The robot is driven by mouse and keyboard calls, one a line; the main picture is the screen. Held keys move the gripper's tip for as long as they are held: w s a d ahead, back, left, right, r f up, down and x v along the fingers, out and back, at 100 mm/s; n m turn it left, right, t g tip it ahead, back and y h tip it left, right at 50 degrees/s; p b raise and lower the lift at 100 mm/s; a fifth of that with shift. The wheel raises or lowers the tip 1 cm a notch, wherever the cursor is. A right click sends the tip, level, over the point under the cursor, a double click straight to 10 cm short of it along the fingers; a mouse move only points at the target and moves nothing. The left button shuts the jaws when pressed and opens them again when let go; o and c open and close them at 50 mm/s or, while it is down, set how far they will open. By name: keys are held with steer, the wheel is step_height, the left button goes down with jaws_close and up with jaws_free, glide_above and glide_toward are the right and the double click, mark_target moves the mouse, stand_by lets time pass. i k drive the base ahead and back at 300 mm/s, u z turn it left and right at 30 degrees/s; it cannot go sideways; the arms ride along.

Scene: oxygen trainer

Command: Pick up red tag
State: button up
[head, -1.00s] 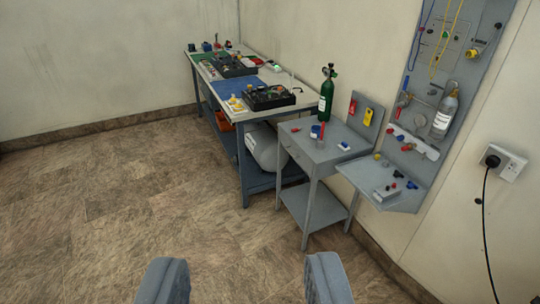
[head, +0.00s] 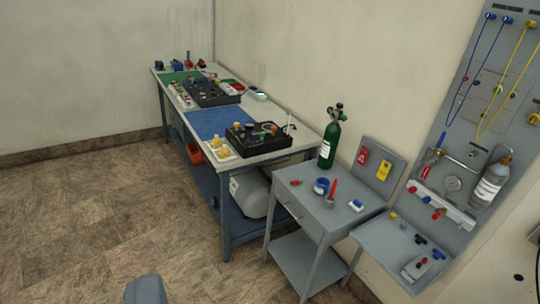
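The red tag (head: 362,156) hangs on the upright grey back panel (head: 375,151) of a small grey side table. A yellow tag (head: 384,170) hangs just to its right. Of my gripper, only the left finger (head: 147,291) shows, at the bottom edge left of centre. The other finger is outside the picture. The visible finger stands well to the left, so the gripper looks open, with nothing seen held. It is far from the red tag, with floor and the side table between.
The small grey table (head: 290,205) bears a green cylinder (head: 329,142), a blue roll and a red marker. A long workbench (head: 273,150) with black kits stands behind it. A wall panel (head: 500,105) with hoses rises at the right. Floor (head: 90,225) at left is clear.

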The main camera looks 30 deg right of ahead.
mark_target(362, 156)
steer(key=z, duration=0.05)
steer(key=i, duration=1.3)
steer(key=z, duration=0.7)
steer(key=i, duration=1.45)
steer(key=z, duration=0.75)
steer(key=i, duration=0.4)
steer(key=z, duration=0.15)
